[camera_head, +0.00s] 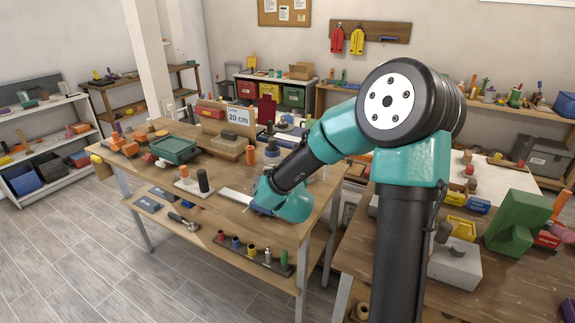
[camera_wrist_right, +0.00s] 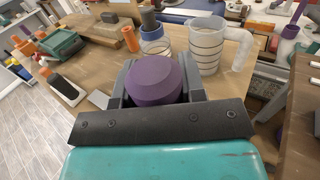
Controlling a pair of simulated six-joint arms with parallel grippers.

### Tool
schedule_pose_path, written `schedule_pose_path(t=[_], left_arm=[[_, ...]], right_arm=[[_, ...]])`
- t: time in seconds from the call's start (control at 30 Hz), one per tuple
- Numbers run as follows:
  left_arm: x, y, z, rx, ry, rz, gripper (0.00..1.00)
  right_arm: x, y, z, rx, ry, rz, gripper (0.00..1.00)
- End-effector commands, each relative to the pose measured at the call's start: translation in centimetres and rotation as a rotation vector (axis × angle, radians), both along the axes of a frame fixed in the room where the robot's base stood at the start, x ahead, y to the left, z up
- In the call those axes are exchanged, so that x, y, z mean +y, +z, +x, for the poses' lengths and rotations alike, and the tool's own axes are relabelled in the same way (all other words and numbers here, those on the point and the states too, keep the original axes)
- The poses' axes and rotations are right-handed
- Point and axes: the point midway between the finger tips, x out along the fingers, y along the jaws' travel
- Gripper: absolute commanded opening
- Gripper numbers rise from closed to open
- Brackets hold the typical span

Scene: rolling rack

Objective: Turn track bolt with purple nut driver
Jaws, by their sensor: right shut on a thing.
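My right gripper (camera_wrist_right: 157,84) is shut on the purple nut driver (camera_wrist_right: 154,80), whose rounded purple handle fills the space between the fingers in the right wrist view. The driver's shaft and tip are hidden below the handle. In the head view my right arm reaches over the wooden workbench, and its wrist hides the gripper and the driver. I cannot make out the track bolt in either view. My left gripper is in neither view.
A clear measuring jug (camera_wrist_right: 205,48) stands just beyond the gripper, beside a dark blue-topped item (camera_wrist_right: 150,22). A green tray (camera_head: 174,150), a "20 cm" sign (camera_head: 238,115) and small tools crowd the workbench (camera_head: 225,180). A rack of coloured drivers (camera_head: 254,255) lies on the lower shelf.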

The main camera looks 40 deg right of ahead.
Motion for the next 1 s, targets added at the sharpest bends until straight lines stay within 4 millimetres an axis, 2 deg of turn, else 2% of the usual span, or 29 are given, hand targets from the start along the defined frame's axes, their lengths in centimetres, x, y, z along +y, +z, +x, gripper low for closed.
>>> schedule_pose_path(t=[1.0], left_arm=[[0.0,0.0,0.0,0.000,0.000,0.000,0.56]], right_arm=[[0.0,-2.4,0.0,0.001,0.001,0.001,0.00]])
